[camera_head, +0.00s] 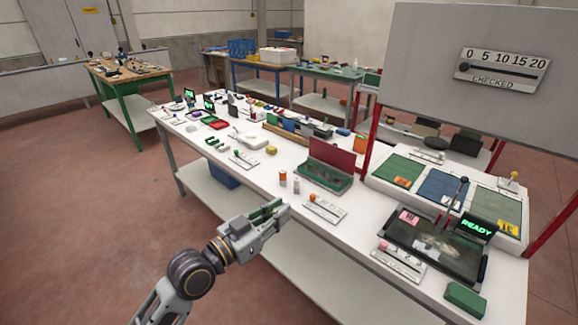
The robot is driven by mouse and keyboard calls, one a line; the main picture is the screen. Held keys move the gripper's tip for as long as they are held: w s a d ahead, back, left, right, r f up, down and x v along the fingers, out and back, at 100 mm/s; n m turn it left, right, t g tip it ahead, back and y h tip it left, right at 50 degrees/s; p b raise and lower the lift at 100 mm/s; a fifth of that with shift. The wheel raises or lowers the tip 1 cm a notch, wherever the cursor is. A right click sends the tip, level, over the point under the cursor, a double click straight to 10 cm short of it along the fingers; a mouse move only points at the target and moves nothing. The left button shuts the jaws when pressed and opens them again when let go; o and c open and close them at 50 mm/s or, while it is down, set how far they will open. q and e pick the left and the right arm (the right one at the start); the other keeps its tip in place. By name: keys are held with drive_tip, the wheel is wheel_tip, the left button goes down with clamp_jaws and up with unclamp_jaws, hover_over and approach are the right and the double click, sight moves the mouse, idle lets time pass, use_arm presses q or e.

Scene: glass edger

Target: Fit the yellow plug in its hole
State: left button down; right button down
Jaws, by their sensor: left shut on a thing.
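My left gripper (273,211) is in front of the long white table's near edge, at the lower middle of the head view. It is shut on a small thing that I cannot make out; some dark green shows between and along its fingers. A small yellow rounded piece (271,151) lies on the white table, beyond the gripper; I cannot tell whether it is the yellow plug. A yellow-topped knob (513,176) stands at the far right. I cannot make out a hole for the plug. My right gripper is not in view.
The white table (262,172) carries an open green case with a red lid (331,155), small cylinders (283,178), a label strip with an orange knob (325,207), a READY display (477,227) and a green block (465,299). A grey panel (480,80) rises behind the right end.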

use_arm(q)
drive_tip(key=a+f+n+t+y, duration=0.2)
drive_tip(key=a+f+n+y, duration=0.2)
drive_tip(key=a+f, duration=0.3)
drive_tip(key=w+a+f+n+t+y, duration=0.1)
drive_tip(key=a+f+n+y, duration=0.3)
drive_tip(key=f, duration=1)
drive_tip(key=a+t+y, duration=0.1)
drive_tip(key=a+y, duration=0.2)
drive_tip(key=a, duration=0.1)
drive_tip(key=shift+f+y, duration=0.3)
drive_tip(key=shift+f, duration=0.05)
